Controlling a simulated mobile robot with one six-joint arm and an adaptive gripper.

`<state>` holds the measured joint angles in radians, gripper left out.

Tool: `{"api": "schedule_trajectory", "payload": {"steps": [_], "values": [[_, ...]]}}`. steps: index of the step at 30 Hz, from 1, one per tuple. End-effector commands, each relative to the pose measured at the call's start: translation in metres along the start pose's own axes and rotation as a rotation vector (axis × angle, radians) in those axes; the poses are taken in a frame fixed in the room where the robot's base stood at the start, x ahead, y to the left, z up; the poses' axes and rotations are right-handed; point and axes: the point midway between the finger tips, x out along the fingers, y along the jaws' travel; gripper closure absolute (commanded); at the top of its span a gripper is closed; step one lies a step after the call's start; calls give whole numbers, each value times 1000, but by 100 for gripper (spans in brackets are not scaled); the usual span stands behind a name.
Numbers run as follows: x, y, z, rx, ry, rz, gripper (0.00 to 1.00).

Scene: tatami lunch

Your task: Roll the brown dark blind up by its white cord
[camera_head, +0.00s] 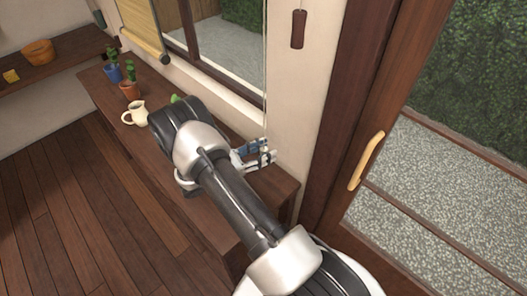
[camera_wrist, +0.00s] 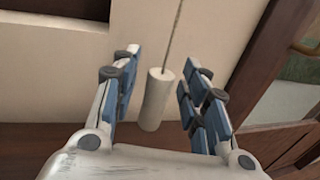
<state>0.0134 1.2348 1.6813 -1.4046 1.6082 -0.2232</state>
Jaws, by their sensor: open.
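A white cylindrical cord pull (camera_wrist: 156,100) hangs on a thin cord (camera_wrist: 176,32) in the wrist view. My gripper (camera_wrist: 160,68) is open, with its blue-padded fingers on either side of the pull and gaps to both. In the head view my gripper (camera_head: 253,152) is low by the wall under the window, and the thin pale cord (camera_head: 265,75) runs down to it. The pull is hard to make out there. A tan blind (camera_head: 140,25) with a dark bottom bar hangs at the upper left; I cannot make out a dark brown blind.
A brown pull (camera_head: 298,29) hangs on the wall right of the cord. A low wooden bench (camera_head: 95,88) along the wall holds a cream jug (camera_head: 135,113), a blue pot (camera_head: 113,73) and a terracotta pot (camera_head: 130,90). A wooden door frame (camera_head: 335,120) stands right.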

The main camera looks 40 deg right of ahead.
Motion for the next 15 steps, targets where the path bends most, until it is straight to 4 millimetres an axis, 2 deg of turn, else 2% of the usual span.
{"api": "schedule_trajectory", "payload": {"steps": [5,15], "values": [[-17,1,0,1,0,5,59],[-87,1,-1,1,1,4,59]]}}
